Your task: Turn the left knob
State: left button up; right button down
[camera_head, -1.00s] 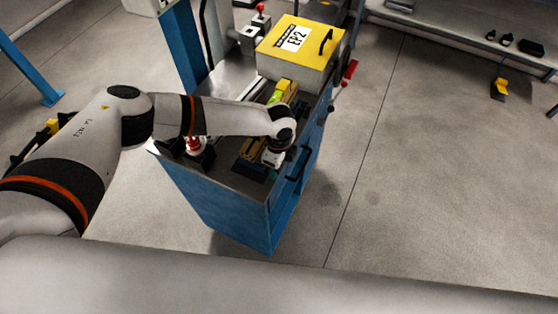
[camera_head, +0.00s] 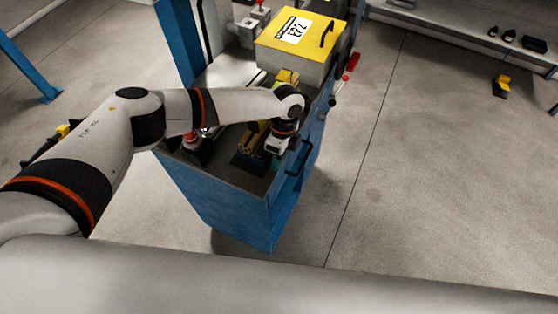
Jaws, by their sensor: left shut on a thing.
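A blue cabinet (camera_head: 235,212) with a dark top stands in the middle of the head view. My left arm reaches across it from the left. My left gripper (camera_head: 274,149) points down at the near right part of the cabinet top, beside a brass-coloured block (camera_head: 253,138). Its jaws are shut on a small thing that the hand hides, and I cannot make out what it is. A small teal patch shows just below the gripper. I cannot pick out the left knob with certainty. My right gripper is not in view.
A yellow-lidded box (camera_head: 297,42) stands on the far part of the cabinet. A red-and-white part (camera_head: 191,140) sits at the left of its top. A black handle (camera_head: 299,158) and a red lever (camera_head: 352,62) stick out on the right side. The floor to the right is clear.

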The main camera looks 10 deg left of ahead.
pick_arm(q)
jog(key=shift+g, duration=0.3)
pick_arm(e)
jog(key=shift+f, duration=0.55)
pick_arm(q)
jog(key=o, duration=1)
jog(key=shift+c, duration=0.2)
jog(key=shift+w+r, duration=0.1)
jog(key=shift+r, duration=0.05)
jog(key=shift+w+r+b, duration=0.15)
jog(key=shift+r+b, duration=0.2)
jog(key=shift+b, duration=0.15)
jog(key=b+v, duration=0.3)
jog(key=v, duration=0.8)
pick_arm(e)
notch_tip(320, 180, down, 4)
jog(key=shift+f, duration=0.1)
